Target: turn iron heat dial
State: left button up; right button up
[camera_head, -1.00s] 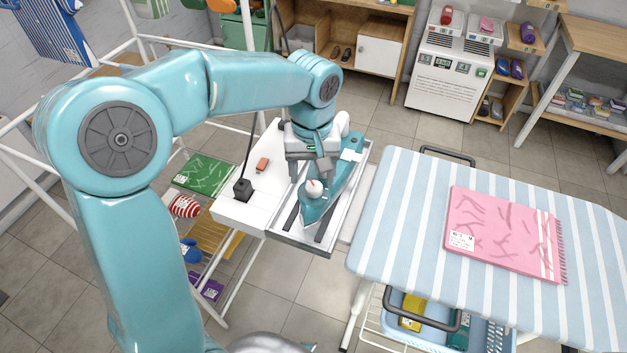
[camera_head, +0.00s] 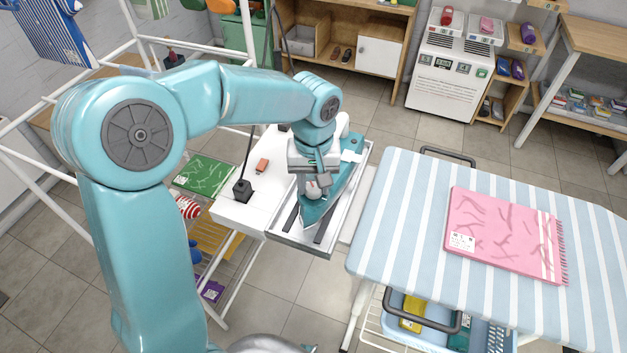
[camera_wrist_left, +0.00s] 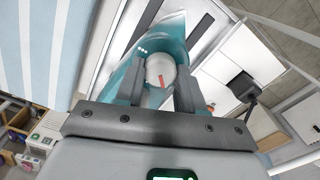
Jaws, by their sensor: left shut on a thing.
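The teal iron (camera_head: 318,212) rests on a white stand with dark rails, left of the ironing board. Its round white heat dial (camera_wrist_left: 160,68) with a red mark shows in the left wrist view, on top of the iron. My left gripper (camera_head: 312,190) is over the iron, pointing down. In the left wrist view its two dark fingers (camera_wrist_left: 158,88) are on either side of the dial and shut on it. In the head view the gripper hides most of the dial. My right gripper is not in view.
The striped ironing board (camera_head: 400,230) stands to the right with a folded pink towel (camera_head: 500,235) on it. A black block with a cord (camera_head: 242,190) and a small reddish block (camera_head: 262,166) sit left of the iron. A white rack (camera_head: 225,300) stands below left.

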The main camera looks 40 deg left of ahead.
aim_at(314, 187)
pick_arm(q)
jog(key=shift+m, duration=0.3)
jog(key=m, duration=0.4)
jog(key=shift+r+m+p, duration=0.1)
jog(key=shift+m+p, duration=0.2)
jog(key=m, duration=0.4)
jog(key=shift+m, duration=0.3)
jog(key=o, duration=1)
notch_tip(314, 187, up, 16)
jog(key=shift+r+p, duration=0.15)
jog(key=shift+p, duration=0.65)
